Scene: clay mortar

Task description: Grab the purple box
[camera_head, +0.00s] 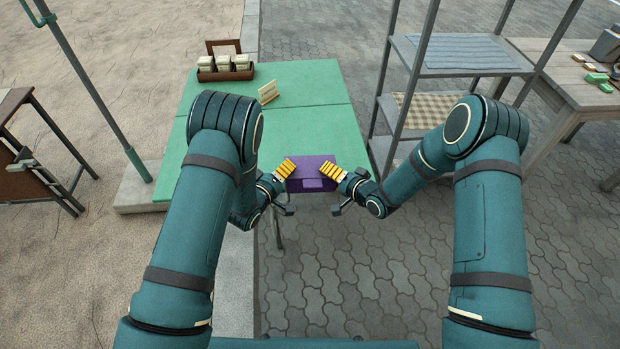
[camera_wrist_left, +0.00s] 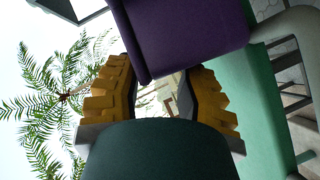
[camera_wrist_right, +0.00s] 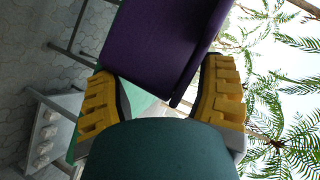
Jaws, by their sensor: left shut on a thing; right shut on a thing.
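The purple box (camera_head: 310,176) is at the near edge of the green table, between my two grippers. I cannot tell whether it touches the tabletop. My left gripper (camera_head: 284,169) is shut on its left side and my right gripper (camera_head: 333,171) is shut on its right side. In the left wrist view the box (camera_wrist_left: 190,35) fills the upper middle, between the yellow fingers (camera_wrist_left: 160,85). In the right wrist view the box (camera_wrist_right: 160,45) also lies between the yellow fingers (camera_wrist_right: 160,95). The fingertips' contact is partly hidden by the box.
The green table (camera_head: 300,130) bears a wooden crate of pale packets (camera_head: 226,72) and a small card (camera_head: 268,92) farther back. A metal shelf (camera_head: 455,72) stands to the right, with a wooden table (camera_head: 575,85) beyond. A green pole (camera_head: 90,90) rises at left.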

